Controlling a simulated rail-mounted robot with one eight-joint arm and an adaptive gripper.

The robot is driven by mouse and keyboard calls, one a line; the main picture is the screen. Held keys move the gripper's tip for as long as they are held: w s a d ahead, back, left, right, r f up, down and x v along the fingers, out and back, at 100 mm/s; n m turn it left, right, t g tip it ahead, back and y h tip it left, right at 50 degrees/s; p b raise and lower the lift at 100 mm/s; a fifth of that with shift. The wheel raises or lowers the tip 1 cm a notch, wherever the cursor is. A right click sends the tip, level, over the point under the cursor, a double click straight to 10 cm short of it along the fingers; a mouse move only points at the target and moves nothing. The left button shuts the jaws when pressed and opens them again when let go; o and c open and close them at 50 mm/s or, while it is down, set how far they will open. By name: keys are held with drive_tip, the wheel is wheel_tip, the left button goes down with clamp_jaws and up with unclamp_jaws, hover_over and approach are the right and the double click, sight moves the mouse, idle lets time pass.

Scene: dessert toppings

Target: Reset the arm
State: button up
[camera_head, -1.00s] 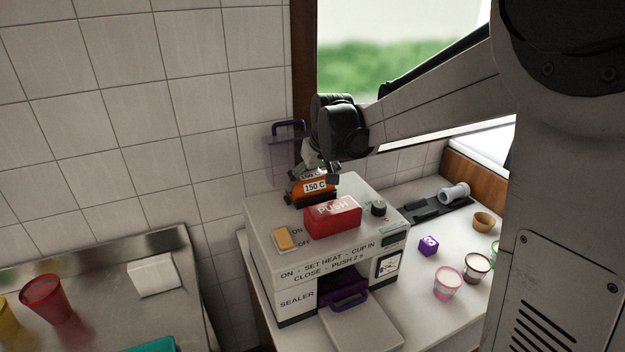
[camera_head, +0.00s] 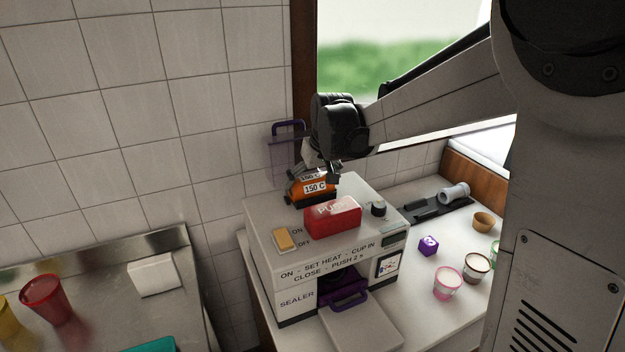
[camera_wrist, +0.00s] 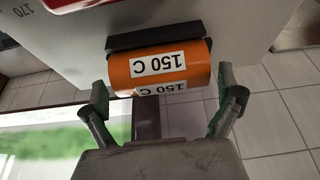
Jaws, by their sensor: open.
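My gripper (camera_head: 318,172) is above the back of the sealer machine (camera_head: 295,296), by the orange drum labelled 150 C (camera_head: 314,187). In the wrist view my gripper (camera_wrist: 165,95) has its two fingers wide apart, one on each side of the orange drum (camera_wrist: 160,66). Nothing is held between them. I cannot tell whether a finger touches the drum. My arm reaches in from the right.
The sealer's top carries a red PUSH block (camera_head: 333,218), a yellow switch (camera_head: 285,238) and a dark knob (camera_head: 378,208). A red cup (camera_head: 48,298) stands on the left counter.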

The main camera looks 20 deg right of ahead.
drive_tip(key=shift+r+p, duration=0.7)
drive_tip(key=shift+r, duration=0.6)
drive_tip(key=shift+r+p, duration=1.8)
drive_tip(key=shift+r, duration=1.65)
drive_tip(key=s+f+t+b, duration=0.1)
drive_tip(key=s+f+b, duration=0.15)
drive_tip(key=s, duration=0.65)
drive_tip(key=s+f+b, duration=0.1)
drive_tip(key=s+b, duration=0.3)
drive_tip(key=s, duration=0.4)
drive_tip(key=s+f+m+t+b, duration=0.1)
drive_tip(key=s+f+b, duration=0.5)
drive_tip(key=s+f, duration=0.5)
drive_tip(key=s, duration=0.4)
drive_tip(key=shift+s+m+h+b, duration=0.3)
drive_tip(key=shift+s+b, duration=0.05)
drive_tip(key=shift+a+f, duration=0.1)
